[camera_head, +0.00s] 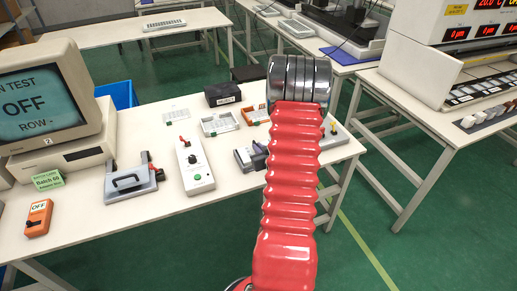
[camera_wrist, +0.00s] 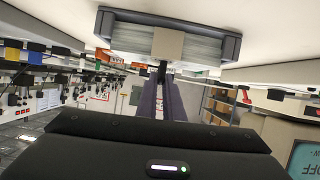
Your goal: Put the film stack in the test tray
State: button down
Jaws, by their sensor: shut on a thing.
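The film stack (camera_wrist: 130,38) shows at the top of the wrist view as pale layers between dark grey edges, with a beige block across its middle. My gripper (camera_wrist: 162,72) is shut on it; the exact contact is hard to see. I cannot tell which container is the test tray.
The white table (camera_head: 110,240) also carries a grey device with a black handle (camera_head: 131,184), a white control box (camera_head: 194,167), a black box (camera_head: 223,94), a monitor reading OFF (camera_head: 40,98) and an orange switch box (camera_head: 38,218).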

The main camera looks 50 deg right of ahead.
jog(key=c, duration=1.9)
grip_release()
jog(key=shift+s, duration=0.1)
jog(key=v, duration=1.2)
jog(key=shift+r, duration=0.1)
